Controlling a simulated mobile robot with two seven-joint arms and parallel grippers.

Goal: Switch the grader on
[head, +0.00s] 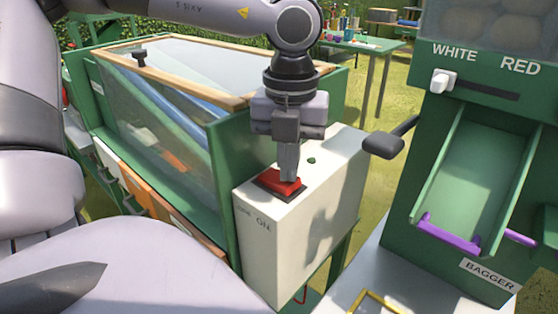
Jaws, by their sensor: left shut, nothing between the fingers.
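The grader's white switch box (275,248) stands at the centre of the head view, with ON lettering on its front face. A red rocker switch (268,186) sits on its top, and a small green spot (311,160) lies behind it. My left gripper (287,178) points straight down, shut and empty, with its fingertips at the red switch and hiding part of it. They look to be touching it, though the exact contact is hard to tell. The green grader (225,180) with its wood-framed clear lid (185,62) adjoins the box on the left. My right gripper does not show.
A green bagger (487,268) with a chute, a white slider knob (441,80) and a dark handle (385,142) stands close on the right. A green table (365,43) with small items is behind. Grass shows between them.

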